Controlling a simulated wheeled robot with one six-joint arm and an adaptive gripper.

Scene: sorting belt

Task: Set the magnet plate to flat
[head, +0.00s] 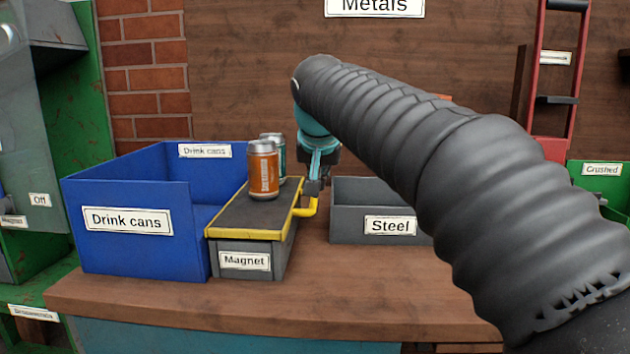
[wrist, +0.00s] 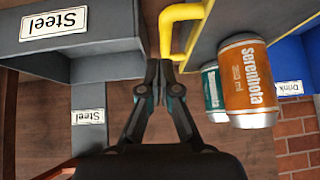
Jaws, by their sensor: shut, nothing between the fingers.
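The magnet plate (head: 245,217) is a dark slab with a yellow rim on a grey base labelled Magnet (head: 250,275). It looks about level in the head view. A yellow handle (head: 308,208) sticks out from its right side; it also shows in the wrist view (wrist: 168,30). An orange can (head: 263,170) and a teal can (head: 274,142) stand upright on the plate, the teal one partly hidden behind. My gripper (head: 314,188) is shut and empty, pointing down close by the handle. In the wrist view its fingertips (wrist: 160,78) are beside the handle; whether they touch it I cannot tell.
A blue Drink cans bin (head: 135,248) stands left of the plate. A grey Steel bin (head: 347,223) stands to the right, close to my gripper. The wooden bench front (head: 300,295) is clear. My arm covers much of the right side.

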